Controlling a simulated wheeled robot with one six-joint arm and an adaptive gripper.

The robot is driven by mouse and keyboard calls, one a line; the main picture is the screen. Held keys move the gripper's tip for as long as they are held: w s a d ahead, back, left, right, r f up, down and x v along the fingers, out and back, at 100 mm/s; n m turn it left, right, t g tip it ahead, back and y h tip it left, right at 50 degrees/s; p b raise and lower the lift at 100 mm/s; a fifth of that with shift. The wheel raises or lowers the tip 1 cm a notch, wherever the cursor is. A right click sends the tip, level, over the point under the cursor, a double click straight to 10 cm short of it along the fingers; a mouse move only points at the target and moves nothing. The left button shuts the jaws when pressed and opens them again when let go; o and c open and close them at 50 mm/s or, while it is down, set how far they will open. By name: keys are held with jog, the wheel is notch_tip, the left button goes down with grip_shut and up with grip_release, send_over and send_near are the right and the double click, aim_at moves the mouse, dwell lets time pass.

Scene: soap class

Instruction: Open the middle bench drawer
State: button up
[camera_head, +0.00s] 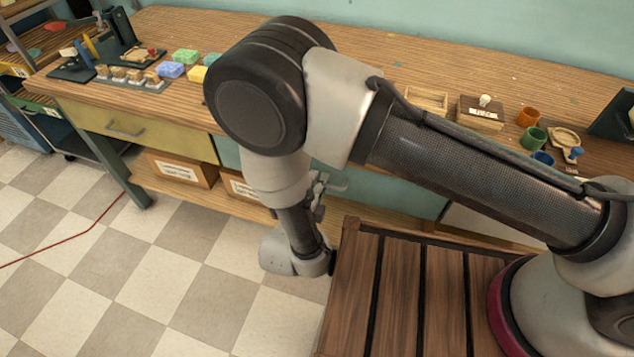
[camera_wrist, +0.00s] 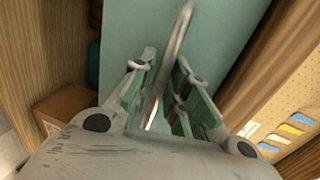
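The middle bench drawer has a teal front (camera_head: 395,195), partly hidden behind my arm in the head view. The teal front also fills the upper middle of the wrist view (camera_wrist: 225,35). A grey bar handle (camera_wrist: 180,32) runs out from it, between the fingers of my gripper (camera_wrist: 165,60). The two fingers stand apart on either side of the bar, with a gap visible, so the gripper looks open around it. Contact with the bar cannot be told. In the head view my gripper (camera_head: 325,187) is at the teal front, mostly hidden by my wrist.
A yellow drawer (camera_head: 135,130) with a metal handle is left of the teal one. Labelled boxes (camera_head: 180,168) stand on the shelf below. Sponges (camera_head: 186,56), cups (camera_head: 528,117) and trays lie on the bench top. Checkered floor is free at the left front.

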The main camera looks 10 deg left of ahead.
grip_shut()
